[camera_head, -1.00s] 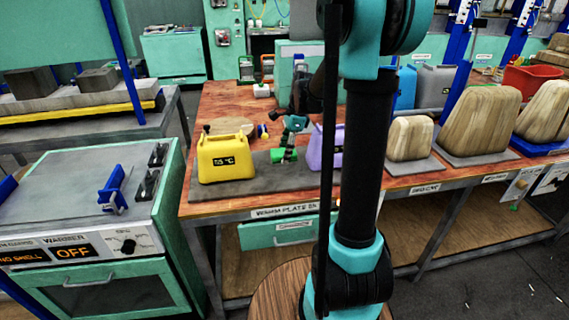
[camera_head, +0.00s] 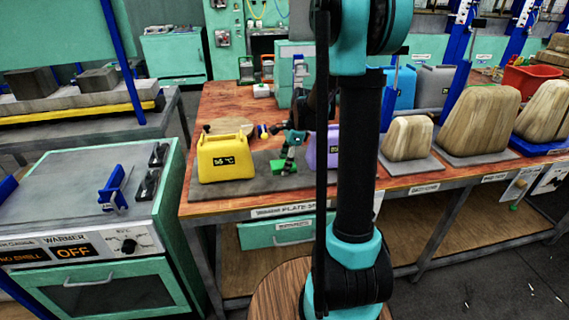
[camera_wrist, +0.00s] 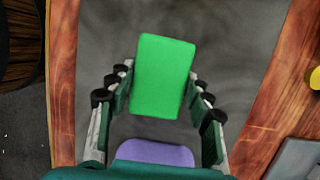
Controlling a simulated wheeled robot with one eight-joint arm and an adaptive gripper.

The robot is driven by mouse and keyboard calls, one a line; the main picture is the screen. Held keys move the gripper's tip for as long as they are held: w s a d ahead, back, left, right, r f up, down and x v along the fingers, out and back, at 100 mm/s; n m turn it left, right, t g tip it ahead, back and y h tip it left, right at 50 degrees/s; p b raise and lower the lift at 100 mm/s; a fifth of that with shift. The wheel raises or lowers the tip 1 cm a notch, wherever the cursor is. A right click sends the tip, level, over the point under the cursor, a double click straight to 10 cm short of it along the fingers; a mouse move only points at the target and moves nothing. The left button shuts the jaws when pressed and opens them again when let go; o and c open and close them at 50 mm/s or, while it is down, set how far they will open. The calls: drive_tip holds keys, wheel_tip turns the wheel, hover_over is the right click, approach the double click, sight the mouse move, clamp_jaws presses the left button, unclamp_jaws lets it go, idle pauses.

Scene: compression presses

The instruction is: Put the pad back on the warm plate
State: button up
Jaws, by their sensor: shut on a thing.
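A green pad (camera_wrist: 165,76) is held between the fingers of my gripper (camera_wrist: 159,82) in the wrist view. In the head view the pad (camera_head: 284,167) shows low under my gripper (camera_head: 291,153), between the yellow and purple cans. The long dark grey warm plate (camera_head: 240,188) lies on the wooden bench, with a "WARM PLATE" label on the front edge. The pad is over this plate (camera_wrist: 225,35), close to its surface; I cannot tell whether it touches. My arm hides part of the plate.
A yellow can (camera_head: 225,160) with a temperature display stands on the plate to the left. A purple can (camera_head: 328,150) is close on the right, partly hidden by my arm. Wooden blocks (camera_head: 408,138) stand further right. A warmer reading OFF (camera_head: 78,250) is at left.

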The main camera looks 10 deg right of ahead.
sight(293, 163)
drive_tip(key=shift+o, duration=0.2)
drive_tip(key=shift+s+f, duration=0.1)
drive_tip(key=shift+f, duration=0.2)
drive_tip(key=shift+f, duration=0.2)
drive_tip(key=shift+c, duration=0.3)
drive_tip(key=o, duration=1.2)
drive_tip(key=shift+f, duration=0.1)
drive_tip(key=a+v, duration=0.1)
drive_tip(key=v, duration=1.2)
drive_tip(key=s+f+n, duration=0.1)
drive_tip(key=s+n, duration=0.1)
drive_tip(key=s, duration=0.1)
drive_tip(key=s+f+n+t+h, duration=0.1)
drive_tip(key=s+f+n, duration=0.1)
drive_tip(key=s+n, duration=0.1)
drive_tip(key=s+f+n, duration=0.2)
drive_tip(key=s, duration=0.1)
drive_tip(key=shift+s+n+t+h, duration=0.3)
drive_tip(key=shift+s+n+t, duration=0.1)
drive_tip(key=s+f+n, duration=0.2)
drive_tip(key=s+n, duration=0.1)
drive_tip(key=s, duration=0.1)
drive_tip(key=s+f+n+t+h, duration=0.1)
drive_tip(key=s+f+n, duration=0.2)
drive_tip(key=s, duration=0.1)
drive_tip(key=s+d+f+n+t, duration=0.1)
drive_tip(key=s+f+n, duration=0.1)
drive_tip(key=s+n, duration=0.2)
drive_tip(key=shift+f+h, duration=0.3)
drive_tip(key=shift+f, duration=0.1)
